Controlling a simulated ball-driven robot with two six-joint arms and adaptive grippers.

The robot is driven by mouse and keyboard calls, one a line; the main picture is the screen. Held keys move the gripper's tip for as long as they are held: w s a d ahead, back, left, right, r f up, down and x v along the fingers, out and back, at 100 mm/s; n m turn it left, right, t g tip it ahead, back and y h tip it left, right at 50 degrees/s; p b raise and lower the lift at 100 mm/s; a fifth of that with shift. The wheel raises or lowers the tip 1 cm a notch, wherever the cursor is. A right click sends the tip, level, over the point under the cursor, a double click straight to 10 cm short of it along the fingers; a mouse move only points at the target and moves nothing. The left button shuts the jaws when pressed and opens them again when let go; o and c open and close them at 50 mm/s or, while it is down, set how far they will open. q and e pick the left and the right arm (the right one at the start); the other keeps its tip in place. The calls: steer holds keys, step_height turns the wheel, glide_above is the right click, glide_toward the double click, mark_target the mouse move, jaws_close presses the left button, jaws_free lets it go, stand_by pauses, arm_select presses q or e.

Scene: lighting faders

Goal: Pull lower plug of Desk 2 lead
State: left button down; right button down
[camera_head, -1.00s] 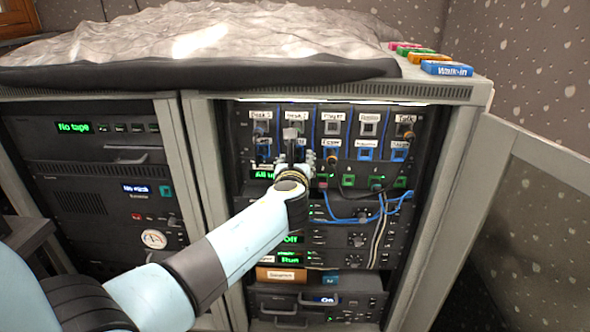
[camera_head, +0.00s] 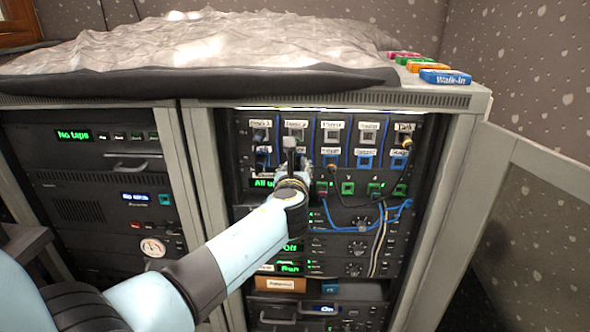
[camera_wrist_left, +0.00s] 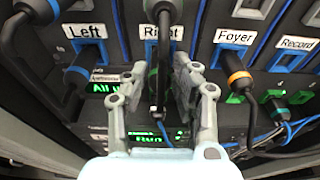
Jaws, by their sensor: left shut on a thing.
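The Desk 2 lead (camera_wrist_left: 163,50) is dark. It hangs from a plug under the Desk 2 label in the upper row of the patch panel (camera_head: 340,145), past the Right label (camera_wrist_left: 163,32). My left gripper (camera_wrist_left: 158,85) is shut around the lead's lower plug (camera_wrist_left: 157,92), just below the Right label. In the head view the left gripper (camera_head: 293,168) is at the lower row, and my wrist hides much of the plug. I cannot tell whether the plug is still seated. My right gripper is in neither view.
A plug with an orange ring (camera_wrist_left: 238,75) sits under the Foyer label, and another lead's plug (camera_wrist_left: 78,70) under Left. Blue cables (camera_head: 375,218) loop right of my wrist. An open cabinet door (camera_head: 520,190) stands at right.

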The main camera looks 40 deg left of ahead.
arm_select(q)
steer(key=v, duration=0.1)
steer(key=p+v, duration=0.1)
steer(key=v, duration=0.2)
steer(key=shift+s+d+f, duration=0.15)
steer(key=shift+s+f, duration=0.15)
steer(key=shift+f, duration=0.05)
stand_by(0.3)
steer(key=shift+s+d, duration=0.1)
